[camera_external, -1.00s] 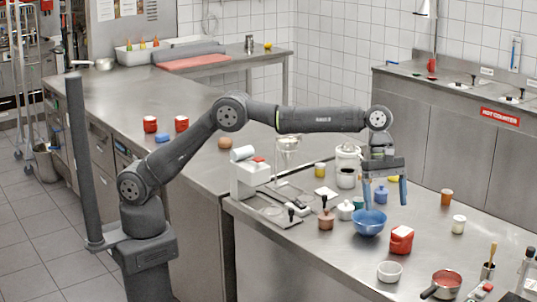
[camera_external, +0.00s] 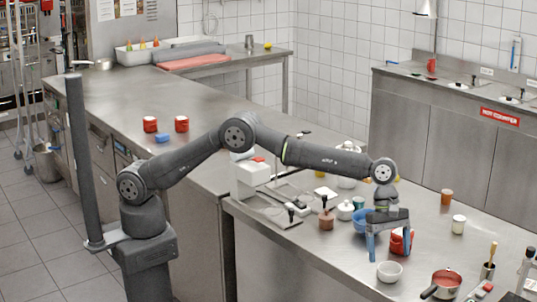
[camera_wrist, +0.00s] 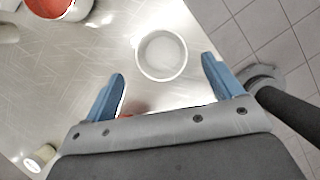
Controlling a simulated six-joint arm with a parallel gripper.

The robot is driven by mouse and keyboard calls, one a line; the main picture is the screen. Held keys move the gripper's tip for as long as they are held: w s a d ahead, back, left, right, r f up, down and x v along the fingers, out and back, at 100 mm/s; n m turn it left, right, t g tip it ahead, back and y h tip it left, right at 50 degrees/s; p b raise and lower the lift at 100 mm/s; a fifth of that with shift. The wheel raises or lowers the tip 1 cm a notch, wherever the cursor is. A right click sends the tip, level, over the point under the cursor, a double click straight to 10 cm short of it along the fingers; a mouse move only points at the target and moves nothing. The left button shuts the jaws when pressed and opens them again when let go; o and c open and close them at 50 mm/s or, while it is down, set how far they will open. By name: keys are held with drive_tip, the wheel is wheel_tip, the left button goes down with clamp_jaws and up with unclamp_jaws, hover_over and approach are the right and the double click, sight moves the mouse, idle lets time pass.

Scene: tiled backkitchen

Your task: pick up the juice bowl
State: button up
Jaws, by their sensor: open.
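A small white bowl (camera_external: 390,271) stands on the steel counter near its front edge. In the wrist view the white bowl (camera_wrist: 161,55) appears as a round rim, beyond and between my fingertips. My gripper (camera_external: 390,254) is open, with its blue fingers pointing down, above and slightly behind this bowl. The fingers also show in the wrist view (camera_wrist: 163,68), with nothing held between them. I cannot tell which bowl is the juice bowl; no juice shows.
A red container (camera_external: 397,245) stands behind my fingers, partly hidden. A saucepan with red contents (camera_external: 446,281) is right of the white bowl. A white cup (camera_external: 458,224) and an orange-brown cup (camera_external: 446,197) stand farther right. Bare counter surrounds the white bowl.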

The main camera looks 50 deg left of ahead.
sight(389, 263)
drive_tip(key=x, duration=0.4)
drive_tip(key=shift+s, duration=0.15)
drive_tip(key=shift+r, duration=0.1)
drive_tip(key=c, duration=1.2)
drive_tip(key=shift+o, duration=0.2)
drive_tip(key=shift+r, duration=0.1)
